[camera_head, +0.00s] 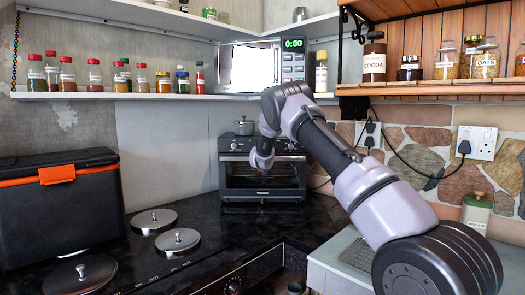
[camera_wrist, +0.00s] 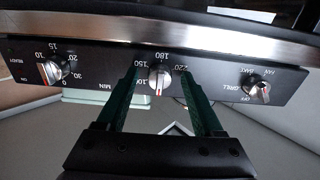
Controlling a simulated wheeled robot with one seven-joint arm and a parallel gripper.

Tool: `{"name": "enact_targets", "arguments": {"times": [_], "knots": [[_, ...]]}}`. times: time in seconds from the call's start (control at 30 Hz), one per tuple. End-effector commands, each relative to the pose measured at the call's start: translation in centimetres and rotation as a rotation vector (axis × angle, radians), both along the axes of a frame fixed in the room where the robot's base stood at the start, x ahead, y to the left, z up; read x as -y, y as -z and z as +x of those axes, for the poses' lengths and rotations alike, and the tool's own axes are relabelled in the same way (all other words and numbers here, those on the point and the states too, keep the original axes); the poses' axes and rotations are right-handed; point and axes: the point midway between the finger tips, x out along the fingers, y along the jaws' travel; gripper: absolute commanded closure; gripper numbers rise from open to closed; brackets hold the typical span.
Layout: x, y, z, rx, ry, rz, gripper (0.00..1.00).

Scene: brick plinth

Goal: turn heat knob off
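The small black oven (camera_head: 262,181) stands on the counter at the back corner, with its knobs on the panel along its top front. In the wrist view, upside down, the control panel (camera_wrist: 108,60) carries three silver knobs. The middle temperature knob (camera_wrist: 158,80), marked 100 to 220, has a red pointer line. My gripper (camera_wrist: 159,72) has its two green fingers spread, one on each side of this knob, with gaps showing. Contact depth cannot be told. In the head view my wrist hides part of the oven front, and the fingers are not visible.
The timer knob (camera_wrist: 56,70) and mode knob (camera_wrist: 257,88) flank the middle knob. A pot (camera_head: 243,127) stands on the oven. The microwave shelf (camera_head: 150,96) is above. A hob with round lids (camera_head: 178,241) and a black cooler box (camera_head: 60,215) are at left.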

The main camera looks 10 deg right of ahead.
Motion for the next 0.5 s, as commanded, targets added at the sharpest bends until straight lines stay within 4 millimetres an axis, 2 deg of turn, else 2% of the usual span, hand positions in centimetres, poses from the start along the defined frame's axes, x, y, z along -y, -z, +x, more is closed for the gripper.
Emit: {"name": "enact_targets", "arguments": {"times": [0.17,0.5], "knots": [[-0.3,-0.1,-1.5,-0.001,0.000,0.000,0.31],[-1.4,-0.1,-8.1,-0.001,-0.001,0.000,0.31]]}}
